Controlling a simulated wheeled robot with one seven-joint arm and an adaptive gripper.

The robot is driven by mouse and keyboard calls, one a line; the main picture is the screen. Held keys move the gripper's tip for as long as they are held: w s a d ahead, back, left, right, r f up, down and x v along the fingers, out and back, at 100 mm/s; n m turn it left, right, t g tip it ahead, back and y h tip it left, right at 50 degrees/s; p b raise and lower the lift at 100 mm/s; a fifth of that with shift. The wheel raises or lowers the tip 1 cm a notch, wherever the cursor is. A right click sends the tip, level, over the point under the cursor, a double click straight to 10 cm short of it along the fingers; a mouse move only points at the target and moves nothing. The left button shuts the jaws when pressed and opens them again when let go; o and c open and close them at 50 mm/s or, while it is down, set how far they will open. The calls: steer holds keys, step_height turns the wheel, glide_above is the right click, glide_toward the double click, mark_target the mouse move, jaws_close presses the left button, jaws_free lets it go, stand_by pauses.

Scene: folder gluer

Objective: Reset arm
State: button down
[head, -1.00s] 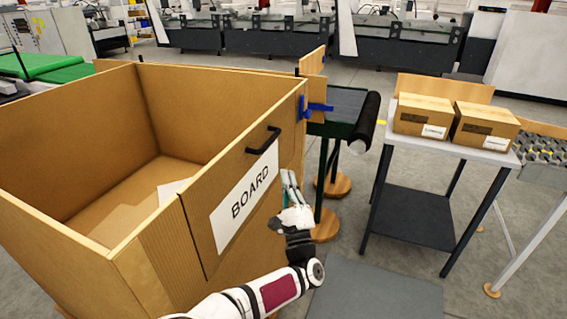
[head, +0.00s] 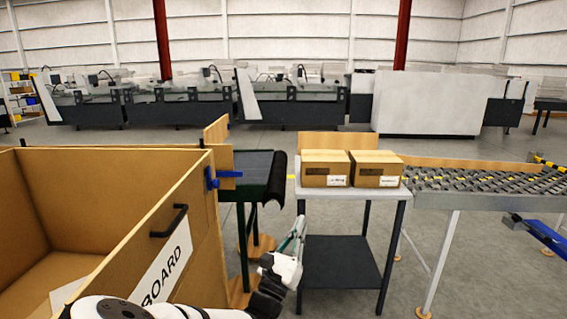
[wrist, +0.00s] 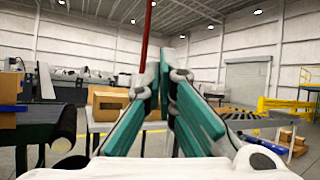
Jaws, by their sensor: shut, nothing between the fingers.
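My gripper (head: 297,228) shows in the head view low in the middle, just right of the big wooden board bin (head: 200,225) and in front of the small table with two cartons. Its fingers point up and away. In the wrist view my gripper (wrist: 165,68) has its teal-padded fingers brought together at the tips, with nothing held between them. My white arm reaches in from the bottom edge of the head view, in front of the bin's lower part and partly covering its BOARD label (head: 165,265).
Two cartons (head: 325,170) (head: 375,170) stand on the small table (head: 340,188). A dark belt conveyor (head: 250,170) stands left of it, and a roller conveyor (head: 480,185) to the right. Long machines (head: 180,105) line the back. Grey floor lies open between.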

steer(key=s+d+r+m+g+h, duration=0.1)
steer(key=s+d+m+g+h, duration=0.2)
steer(key=d+m+g, duration=0.4)
steer(key=s+d+m+g+h, duration=0.25)
steer(key=d+m+g, duration=0.25)
steer(key=d, duration=0.4)
steer(key=s+d+m+g+y, duration=0.4)
steer(key=s+d+m+g, duration=0.4)
steer(key=s, duration=0.2)
steer(key=s+a+r+m+t+y, duration=0.2)
steer(key=s+a+r+m+y, duration=0.2)
steer(key=s, duration=0.4)
steer(key=s+a+r+m+t+y, duration=0.2)
steer(key=s+a+r+m+y, duration=0.2)
steer(key=s+r+m+y, duration=0.3)
steer(key=shift+s+a+m+y, duration=0.25)
steer(key=shift+s+m+y, duration=0.15)
steer(key=shift+s+y, duration=0.7)
steer(key=c, duration=2.4)
jaws_free()
steer(key=shift+s, duration=0.15)
